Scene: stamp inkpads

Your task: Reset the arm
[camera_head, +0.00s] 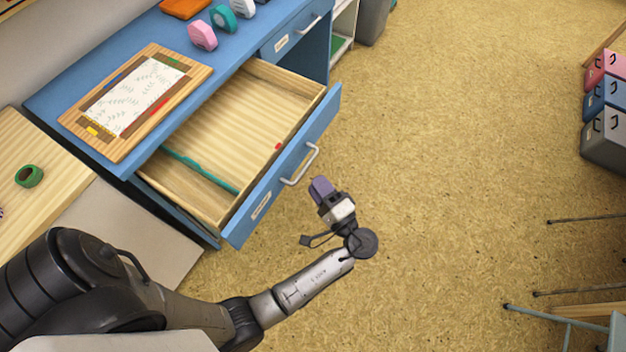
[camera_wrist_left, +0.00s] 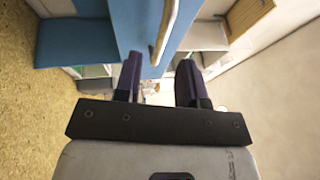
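My left arm (camera_head: 318,278) reaches in from the lower left. Its gripper (camera_head: 320,187) is over the floor, just right of the front of a pulled-out blue drawer (camera_head: 283,180), and looks apart from the drawer's metal handle (camera_head: 303,165). In the left wrist view the two purple-and-black fingers (camera_wrist_left: 160,78) are spread apart with nothing held between them. The handle (camera_wrist_left: 166,30) also shows there, beyond the fingers. My right gripper is in neither view.
The drawer holds a long teal item (camera_head: 200,168) and a small red item (camera_head: 278,146). On the blue desk (camera_head: 130,62) are a wooden board with paper (camera_head: 138,95) and several colored objects. A green ring (camera_head: 28,176) lies on the wooden table.

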